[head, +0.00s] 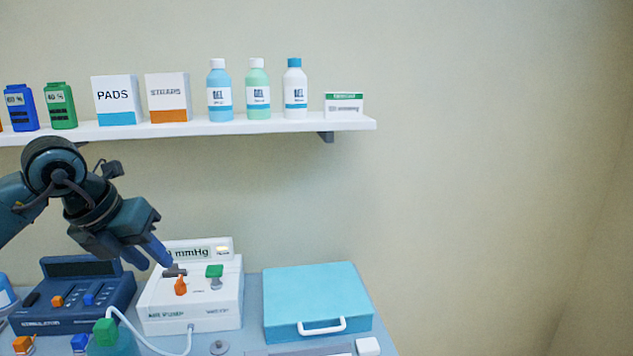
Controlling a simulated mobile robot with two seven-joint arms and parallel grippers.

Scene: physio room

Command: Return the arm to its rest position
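My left arm comes in from the left, and my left gripper (157,266) points down and to the right over the table. Its two blue fingers are apart, with no object visible between them. The fingertips are close to a dark grey lever (175,271) on a white device (191,306) with a "mmHg" display; I cannot tell whether they touch it. The device also has an orange knob (181,287) and a green-topped knob (215,272). My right gripper is not in view.
A dark blue control unit (72,317) stands left of the white device, partly under my gripper. A light-blue case (317,295) lies to the right. A shelf (240,127) with bottles and boxes runs above the arm. The space right of the shelf is clear.

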